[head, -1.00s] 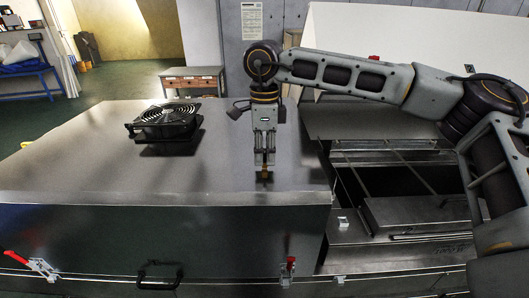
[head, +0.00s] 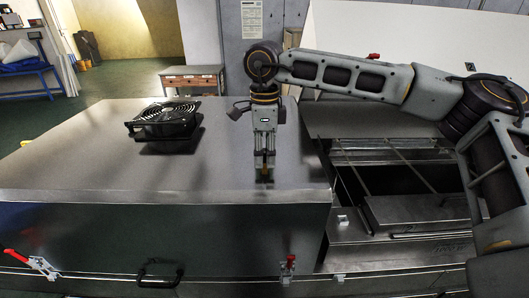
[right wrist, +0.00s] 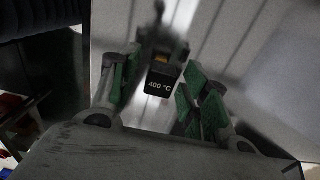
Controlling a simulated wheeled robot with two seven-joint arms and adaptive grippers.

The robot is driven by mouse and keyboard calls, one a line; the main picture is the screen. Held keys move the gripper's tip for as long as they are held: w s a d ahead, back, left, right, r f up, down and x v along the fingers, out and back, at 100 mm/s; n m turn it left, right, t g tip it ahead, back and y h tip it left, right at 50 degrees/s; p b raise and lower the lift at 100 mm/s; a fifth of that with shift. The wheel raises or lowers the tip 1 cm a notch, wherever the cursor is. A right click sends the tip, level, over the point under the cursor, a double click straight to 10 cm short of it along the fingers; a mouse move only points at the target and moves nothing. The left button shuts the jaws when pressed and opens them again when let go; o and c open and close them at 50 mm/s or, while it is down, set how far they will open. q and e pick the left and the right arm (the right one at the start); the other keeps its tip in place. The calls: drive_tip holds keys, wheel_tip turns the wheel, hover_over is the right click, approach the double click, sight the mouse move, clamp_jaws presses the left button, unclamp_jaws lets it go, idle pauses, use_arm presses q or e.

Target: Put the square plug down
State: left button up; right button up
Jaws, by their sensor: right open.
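The square plug (right wrist: 160,84) is a small black block marked "400 °C" in the right wrist view. It stands between the green-padded fingers of my right gripper (right wrist: 157,90), with a gap on either side. In the head view my right gripper (head: 265,170) points straight down over the right part of the metal top (head: 225,165), close to its surface. Its fingers are open around the plug, which shows there only as a small brownish patch. Whether the plug's underside touches the top is hard to tell. My left gripper is out of view.
A black fan (head: 165,120) lies on the metal top to the left, with bare metal between it and my gripper. Right of the top's edge is an open bay with metal rails (head: 395,150). Red-handled clamps (head: 288,265) and a black handle (head: 160,274) line the front.

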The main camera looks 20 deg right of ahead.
sight(264, 151)
drive_tip(key=shift+r, duration=0.15)
wheel_tip(264, 151, up, 12)
idle(0.7)
idle(0.5)
